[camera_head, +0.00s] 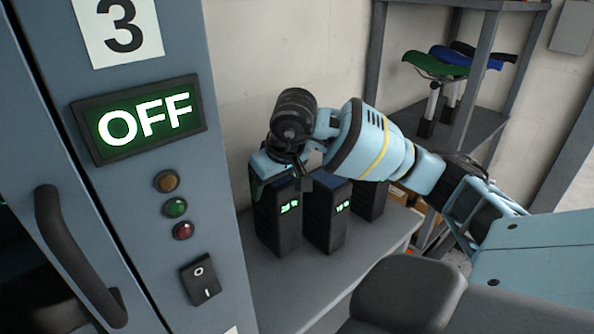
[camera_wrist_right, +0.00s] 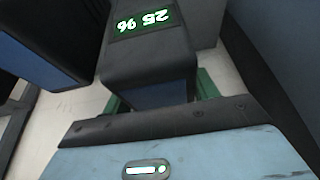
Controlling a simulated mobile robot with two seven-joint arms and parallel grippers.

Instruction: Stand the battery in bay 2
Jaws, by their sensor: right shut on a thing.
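A dark battery (camera_head: 277,222) with a green display stands upright at the left of a row on the grey shelf. My right gripper (camera_head: 283,172) reaches over its top from the right and is shut on it. My left gripper is not in view. No bay marked 2 is visible.
The grey shelf (camera_head: 290,290) has free room in front. Bike saddles (camera_head: 440,65) stand on a rack behind.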

